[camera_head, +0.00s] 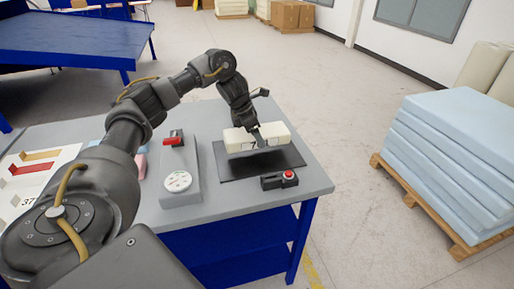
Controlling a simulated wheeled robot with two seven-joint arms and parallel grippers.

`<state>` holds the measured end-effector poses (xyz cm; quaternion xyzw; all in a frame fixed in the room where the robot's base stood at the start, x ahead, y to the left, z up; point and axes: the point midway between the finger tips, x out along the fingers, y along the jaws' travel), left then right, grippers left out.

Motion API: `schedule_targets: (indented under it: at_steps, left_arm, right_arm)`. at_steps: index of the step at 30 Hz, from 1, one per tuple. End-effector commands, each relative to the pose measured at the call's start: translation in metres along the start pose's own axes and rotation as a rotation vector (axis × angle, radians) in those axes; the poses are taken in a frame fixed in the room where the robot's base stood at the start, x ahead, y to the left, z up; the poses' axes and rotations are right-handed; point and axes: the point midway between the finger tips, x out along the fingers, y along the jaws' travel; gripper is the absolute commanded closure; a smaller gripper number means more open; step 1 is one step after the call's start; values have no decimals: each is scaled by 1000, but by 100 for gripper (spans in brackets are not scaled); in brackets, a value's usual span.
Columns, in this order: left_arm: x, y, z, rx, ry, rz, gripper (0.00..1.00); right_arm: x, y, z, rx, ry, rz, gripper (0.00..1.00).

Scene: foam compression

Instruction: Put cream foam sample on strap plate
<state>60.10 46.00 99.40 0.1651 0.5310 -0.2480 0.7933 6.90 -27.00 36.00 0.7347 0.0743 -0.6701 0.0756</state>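The cream foam sample (237,142) is a long pale block with a dark mark on its front face. It is at the back of a flat dark plate (256,168), which I take for the strap plate. I cannot tell whether the foam rests on the plate or hangs just above it. My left gripper (259,138) reaches down over the middle of the foam, with one finger in front of its face. The other finger is hidden, so its grip is unclear. My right gripper is out of view.
A small dark box with a red button (289,175) sits at the plate's front edge. A grey unit with a round dial (178,181) and red switch stands left of it. A white tray (62,160) with coloured pieces lies farther left. Blue foam sheets (450,165) are stacked on a pallet at right.

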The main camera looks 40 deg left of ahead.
Motion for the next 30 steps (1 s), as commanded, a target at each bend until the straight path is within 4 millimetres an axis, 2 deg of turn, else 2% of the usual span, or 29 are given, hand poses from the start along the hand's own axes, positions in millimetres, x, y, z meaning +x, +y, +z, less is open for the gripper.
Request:
schedule_targets:
  at_steps: [6,15,27,28,30]
  left_arm:
    - [7,0,-3,1,-1,-1,46]
    - [41,0,-17,0,0,-1,46]
    - [47,0,-19,2,-1,-1,46]
    - [47,0,-19,2,-1,-1,20]
    - [46,0,-19,2,-1,-1,10]
  right_arm:
    - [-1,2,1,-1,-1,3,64]
    - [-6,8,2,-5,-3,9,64]
    - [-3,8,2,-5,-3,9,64]
    - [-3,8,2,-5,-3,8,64]
    - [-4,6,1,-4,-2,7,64]
